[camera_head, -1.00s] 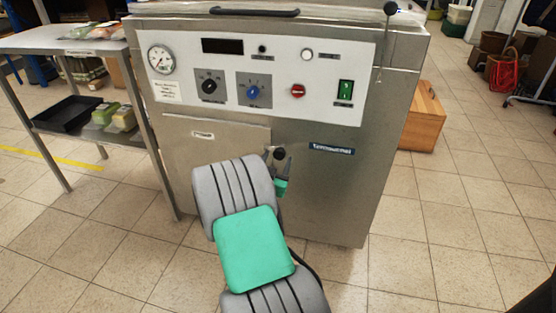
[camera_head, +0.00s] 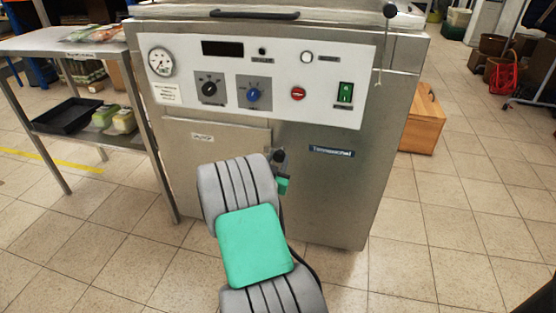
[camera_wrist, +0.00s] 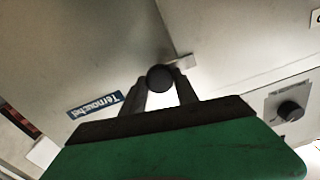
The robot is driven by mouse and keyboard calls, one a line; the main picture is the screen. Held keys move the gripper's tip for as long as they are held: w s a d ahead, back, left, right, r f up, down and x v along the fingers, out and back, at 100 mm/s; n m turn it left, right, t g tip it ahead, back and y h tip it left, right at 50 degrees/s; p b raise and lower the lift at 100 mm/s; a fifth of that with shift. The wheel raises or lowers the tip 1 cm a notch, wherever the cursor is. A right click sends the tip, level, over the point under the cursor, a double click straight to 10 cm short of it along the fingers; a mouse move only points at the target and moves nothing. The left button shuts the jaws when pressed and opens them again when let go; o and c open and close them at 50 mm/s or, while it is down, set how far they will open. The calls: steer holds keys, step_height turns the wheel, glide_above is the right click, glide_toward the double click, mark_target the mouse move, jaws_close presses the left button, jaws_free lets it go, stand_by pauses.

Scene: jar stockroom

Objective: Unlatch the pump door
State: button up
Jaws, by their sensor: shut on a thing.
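The pump door (camera_head: 200,150) is a flat steel panel at the lower left of the machine's front, and it looks closed. Its latch is a round black knob (camera_wrist: 160,77) at the door's upper right edge; it also shows partly in the head view (camera_head: 279,156). My gripper (camera_wrist: 160,88) is shut on this knob, with one finger on each side of it. In the head view my arm hides much of the door's lower right part and most of my fingers.
The steel machine's panel (camera_head: 325,75) above the door carries a gauge, knobs and switches. A steel table (camera_head: 60,42) with a lower shelf stands at the left. A wooden box (camera_head: 423,122) stands at the right. The tiled floor (camera_head: 440,215) at the right is clear.

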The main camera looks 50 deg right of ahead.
jaws_close()
steer(key=shift+n, duration=0.5)
steer(key=n, duration=0.3)
steer(key=shift+n, duration=0.4)
steer(key=n+p, duration=0.1)
steer(key=n, duration=0.3)
steer(key=shift+w, duration=0.1)
steer(key=n+p, duration=0.1)
steer(key=n, duration=0.4)
steer(key=shift+a, duration=0.1)
steer(key=n+p, duration=0.2)
steer(key=n, duration=0.2)
steer(key=shift+f, duration=0.1)
